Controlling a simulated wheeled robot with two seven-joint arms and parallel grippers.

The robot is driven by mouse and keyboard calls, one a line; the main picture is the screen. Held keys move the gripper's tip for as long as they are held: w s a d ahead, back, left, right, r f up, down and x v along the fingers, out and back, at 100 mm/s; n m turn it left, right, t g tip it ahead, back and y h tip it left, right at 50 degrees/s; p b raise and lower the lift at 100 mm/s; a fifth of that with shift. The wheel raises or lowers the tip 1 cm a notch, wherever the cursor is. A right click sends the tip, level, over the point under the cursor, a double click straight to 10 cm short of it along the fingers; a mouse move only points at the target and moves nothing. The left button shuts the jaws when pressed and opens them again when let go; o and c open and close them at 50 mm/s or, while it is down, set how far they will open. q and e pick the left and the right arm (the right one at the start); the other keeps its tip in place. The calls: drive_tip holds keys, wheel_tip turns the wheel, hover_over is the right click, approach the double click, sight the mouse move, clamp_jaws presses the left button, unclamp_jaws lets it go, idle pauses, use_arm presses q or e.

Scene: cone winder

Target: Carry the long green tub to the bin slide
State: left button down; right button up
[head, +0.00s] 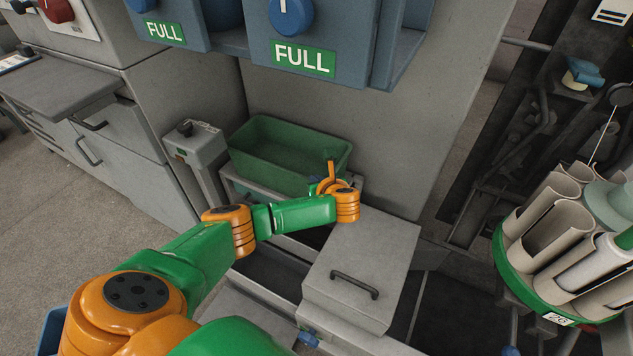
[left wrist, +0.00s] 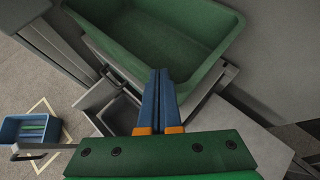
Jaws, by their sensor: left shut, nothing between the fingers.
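The long green tub (head: 262,160) stands upright and looks empty, on a pale grey frame (head: 234,184) against the grey machine panel. My left arm reaches across in front of it. My left gripper (head: 322,183) is at the tub's near right side and partly hidden by its own wrist. In the left wrist view the blue fingers (left wrist: 160,75) are shut together with nothing between them. Their tips overlap the near rim of the tub (left wrist: 150,35); I cannot tell whether they touch. I cannot tell which part is the bin slide. My right gripper is not in view.
Blue bins with FULL labels (head: 304,58) hang above the tub. A grey post (head: 195,150) is left of the tub. A round rack of tubes (head: 550,245) is at right. A blue crate (left wrist: 28,129) lies on the floor.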

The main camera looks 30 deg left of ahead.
use_arm(q)
drive_tip(key=shift+s+d+f, duration=0.1)
drive_tip(key=shift+s+f, duration=0.05)
drive_tip(key=shift+f, duration=0.05)
drive_tip(key=shift+s+d+p, duration=0.7)
drive_tip(key=shift+d+p, duration=0.2)
drive_tip(key=shift+p, duration=0.25)
drive_tip(key=shift+s+d+p, duration=0.65)
drive_tip(key=shift+d+p, duration=0.2)
drive_tip(key=shift+p, duration=0.25)
